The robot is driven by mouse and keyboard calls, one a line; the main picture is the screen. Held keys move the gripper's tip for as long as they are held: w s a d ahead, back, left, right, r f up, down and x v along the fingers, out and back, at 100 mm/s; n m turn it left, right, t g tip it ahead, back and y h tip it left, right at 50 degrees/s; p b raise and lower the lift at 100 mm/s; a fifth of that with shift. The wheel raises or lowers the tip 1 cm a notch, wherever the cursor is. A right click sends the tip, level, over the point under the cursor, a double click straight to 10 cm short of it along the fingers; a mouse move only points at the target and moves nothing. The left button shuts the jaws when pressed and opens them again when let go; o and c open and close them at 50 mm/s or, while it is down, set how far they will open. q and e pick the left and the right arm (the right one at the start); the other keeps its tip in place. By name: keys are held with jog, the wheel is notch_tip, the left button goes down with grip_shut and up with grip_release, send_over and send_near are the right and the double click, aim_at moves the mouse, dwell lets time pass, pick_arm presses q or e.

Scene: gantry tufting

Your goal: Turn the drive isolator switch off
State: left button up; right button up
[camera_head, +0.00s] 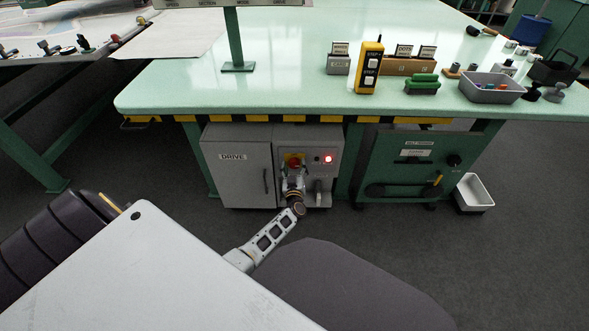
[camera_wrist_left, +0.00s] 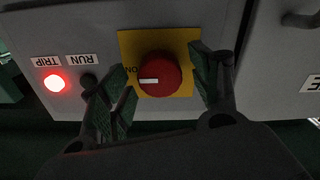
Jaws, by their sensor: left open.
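The drive isolator switch is a red rotary knob on a yellow plate (camera_wrist_left: 188,88), on the grey drive cabinet (camera_head: 240,180) under the table. In the left wrist view the red knob (camera_wrist_left: 160,76) has a white mark pointing to the "ON" label, and the picture is upside down. My left gripper (camera_wrist_left: 163,88) is open, with one finger on each side of the knob; I cannot tell whether they touch it. In the head view the gripper (camera_head: 293,180) is just below and in front of the red knob (camera_head: 294,162). My right gripper is not in view.
A lit red TRIP lamp (camera_head: 328,159) and a dark RUN lamp (camera_wrist_left: 88,82) sit beside the switch. A green cabinet (camera_head: 410,165) stands to the right, with a white bin (camera_head: 474,192) on the floor. The green table (camera_head: 290,90) overhangs the cabinets.

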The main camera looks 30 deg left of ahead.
pick_arm(q)
jog(key=c, duration=1)
jog(key=shift+c, duration=0.2)
